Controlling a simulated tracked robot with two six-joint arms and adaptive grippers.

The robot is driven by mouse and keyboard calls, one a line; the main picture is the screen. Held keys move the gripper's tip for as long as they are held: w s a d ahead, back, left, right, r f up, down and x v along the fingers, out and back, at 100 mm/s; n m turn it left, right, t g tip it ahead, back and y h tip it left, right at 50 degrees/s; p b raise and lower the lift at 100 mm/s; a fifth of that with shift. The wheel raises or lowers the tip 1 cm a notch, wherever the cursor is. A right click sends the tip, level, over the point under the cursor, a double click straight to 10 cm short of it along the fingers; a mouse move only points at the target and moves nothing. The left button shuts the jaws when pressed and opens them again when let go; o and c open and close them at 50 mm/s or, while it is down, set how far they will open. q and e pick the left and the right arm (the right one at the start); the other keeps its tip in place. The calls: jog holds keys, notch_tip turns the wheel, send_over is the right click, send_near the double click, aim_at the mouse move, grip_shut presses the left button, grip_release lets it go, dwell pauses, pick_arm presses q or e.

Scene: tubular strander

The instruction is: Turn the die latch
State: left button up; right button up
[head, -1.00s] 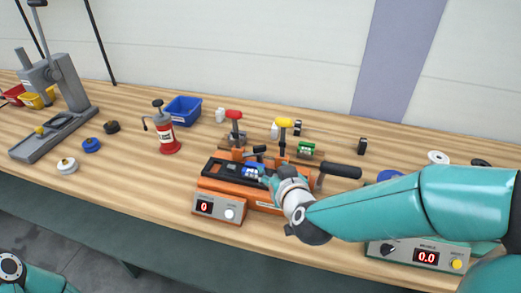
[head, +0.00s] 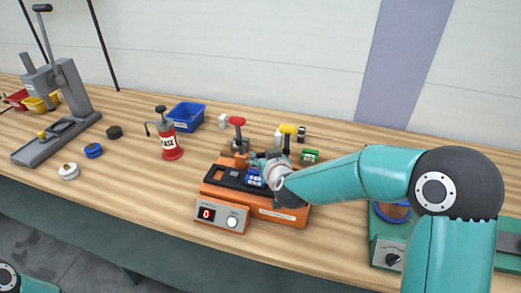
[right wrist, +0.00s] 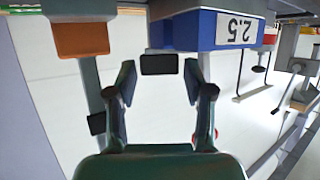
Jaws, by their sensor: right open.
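The orange die machine (head: 262,207) sits on the bench in the head view, with a black top plate and a blue die block (head: 254,178) on it. My right gripper (right wrist: 159,76) is at the machine; its own arm largely hides it in the head view. In the right wrist view its fingers are apart, with a small black block (right wrist: 160,63) between or just beyond the tips; whether they touch it is unclear. This may be the latch's end. The blue block marked 2.5 (right wrist: 222,30) shows upside down beside it. My left gripper is out of view.
A red-topped tool (head: 238,122) and a yellow-topped tool (head: 288,129) stand just behind the machine. A red grease can (head: 169,142) and a blue bin (head: 186,115) are left of it. A grey press (head: 65,100) stands far left.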

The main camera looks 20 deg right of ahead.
jog(key=shift+w+d, duration=0.1)
jog(key=shift+w, duration=0.5)
jog(key=shift+w+f, duration=0.25)
jog(key=shift+w, duration=0.25)
